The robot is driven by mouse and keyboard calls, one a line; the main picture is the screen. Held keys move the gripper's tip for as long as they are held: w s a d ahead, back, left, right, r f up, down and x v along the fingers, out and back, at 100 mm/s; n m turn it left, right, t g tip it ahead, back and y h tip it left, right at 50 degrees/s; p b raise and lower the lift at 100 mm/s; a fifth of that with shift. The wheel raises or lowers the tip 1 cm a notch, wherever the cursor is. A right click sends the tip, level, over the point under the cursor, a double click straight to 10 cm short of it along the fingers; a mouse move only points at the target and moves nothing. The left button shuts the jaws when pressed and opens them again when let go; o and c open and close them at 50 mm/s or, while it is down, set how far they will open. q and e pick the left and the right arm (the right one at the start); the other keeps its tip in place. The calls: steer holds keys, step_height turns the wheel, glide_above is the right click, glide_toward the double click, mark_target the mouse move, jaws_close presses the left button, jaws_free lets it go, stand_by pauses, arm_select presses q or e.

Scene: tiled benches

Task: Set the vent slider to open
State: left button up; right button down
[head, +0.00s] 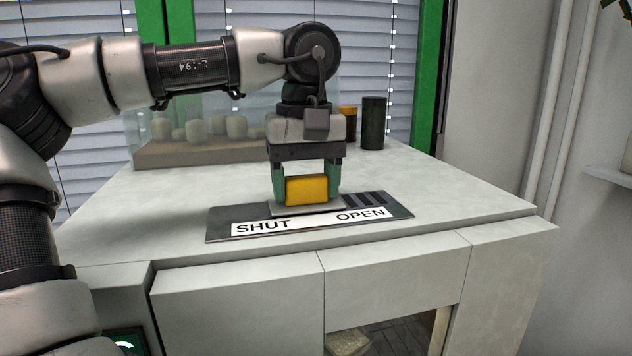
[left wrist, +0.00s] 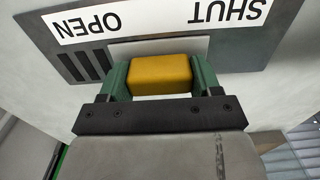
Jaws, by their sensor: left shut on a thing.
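The vent slider's yellow knob (head: 307,190) stands on a light sliding plate (head: 290,210) on the dark vent panel (head: 225,218). A white strip on the panel reads SHUT at the left and OPEN at the right. The knob is about midway between the two words. Dark slots (head: 368,199) show to the right of the plate. My left gripper (head: 307,188) points down and is shut on the knob, one green finger on each side. In the left wrist view the yellow knob (left wrist: 160,75) sits between the fingers, with the slots (left wrist: 85,66) uncovered on the OPEN side. My right gripper is not in view.
The panel lies on a pale tiled bench (head: 440,190) with clear room on its right. Behind my gripper stand a clear case with several pale rounded objects (head: 236,127), a dark cylinder (head: 373,122) and an orange-topped jar (head: 348,112). A window with blinds is behind.

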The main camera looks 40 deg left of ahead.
mark_target(301, 176)
arm_select(q)
steer(key=o, duration=1.3)
steer(key=shift+s+a, duration=0.1)
steer(key=shift+s, duration=0.15)
steer(key=shift+w+r, duration=0.1)
steer(key=shift+r, duration=0.1)
steer(key=shift+w+r, duration=0.1)
steer(key=shift+r, duration=0.25)
steer(key=r, duration=0.5)
steer(key=r+b, duration=0.1)
steer(key=r, duration=0.3)
steer(key=shift+s+r, duration=0.2)
steer(key=shift+r, duration=0.2)
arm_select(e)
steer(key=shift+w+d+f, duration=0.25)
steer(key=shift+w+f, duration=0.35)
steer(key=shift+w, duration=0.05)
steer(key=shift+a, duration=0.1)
